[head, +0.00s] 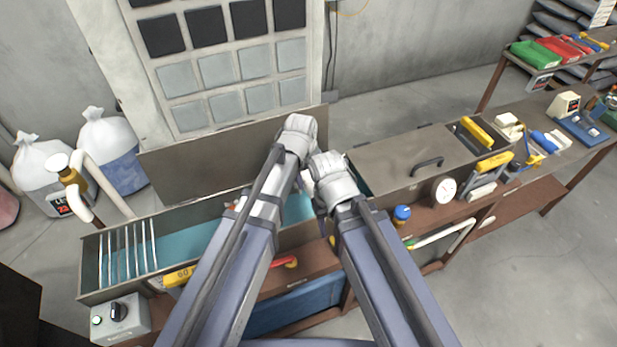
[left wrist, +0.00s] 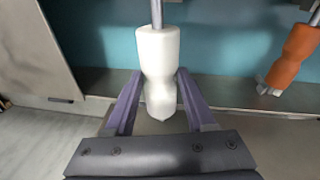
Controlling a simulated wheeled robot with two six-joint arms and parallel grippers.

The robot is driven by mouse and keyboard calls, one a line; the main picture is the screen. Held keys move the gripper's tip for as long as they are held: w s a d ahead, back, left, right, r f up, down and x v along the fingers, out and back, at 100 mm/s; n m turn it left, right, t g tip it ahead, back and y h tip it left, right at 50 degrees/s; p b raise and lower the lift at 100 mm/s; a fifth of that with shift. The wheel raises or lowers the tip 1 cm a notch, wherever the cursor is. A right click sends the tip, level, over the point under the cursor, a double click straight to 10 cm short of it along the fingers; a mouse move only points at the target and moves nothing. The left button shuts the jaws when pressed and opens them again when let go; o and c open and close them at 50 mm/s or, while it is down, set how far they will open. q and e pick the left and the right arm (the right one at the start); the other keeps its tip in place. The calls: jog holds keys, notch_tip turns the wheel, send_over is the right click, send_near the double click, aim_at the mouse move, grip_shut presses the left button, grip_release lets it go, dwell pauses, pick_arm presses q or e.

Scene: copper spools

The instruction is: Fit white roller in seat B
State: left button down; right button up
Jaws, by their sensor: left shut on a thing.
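In the left wrist view, a white roller (left wrist: 159,62) with a narrowed waist and tapered lower end stands between the two purple fingers of my left gripper (left wrist: 159,76). The gripper is shut on it. A grey metal rod meets the roller's upper end; I cannot tell whether it is fitted on the rod. An orange roller (left wrist: 298,47) is to the right, apart from my gripper. In the head view, my arms hide most of the left gripper and the roller. My right gripper's fingers are hidden too. No label for seat B is readable.
A long metal trough (head: 92,262) with a teal inside lies under my arms, with upright metal bars at its left end. A raised panel (head: 200,160) stands behind it. A closed grey lid (head: 400,160) and a cluttered brown bench are to the right.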

pick_arm(q)
notch_tip(320, 180, down, 9)
jog(key=b, duration=0.9)
jog(key=shift+f, duration=0.2)
pick_arm(e)
jog(key=shift+f, duration=4.7)
pick_arm(q)
jog(key=shift+f, duration=0.1)
pick_arm(e)
jog(key=shift+f, duration=0.1)
pick_arm(q)
jog(key=shift+c, duration=0.8)
grip_release()
jog(key=r+p, duration=0.2)
jog(key=s+r+p, duration=0.1)
jog(key=r+p, duration=0.4)
jog(key=shift+s+a+r+p, duration=0.15)
jog(key=shift+a+r+p, duration=0.15)
jog(key=shift+r+p, duration=0.1)
pick_arm(e)
notch_tip(320, 180, up, 8)
jog(key=shift+f, duration=0.15)
pick_arm(q)
jog(key=shift+f, duration=0.1)
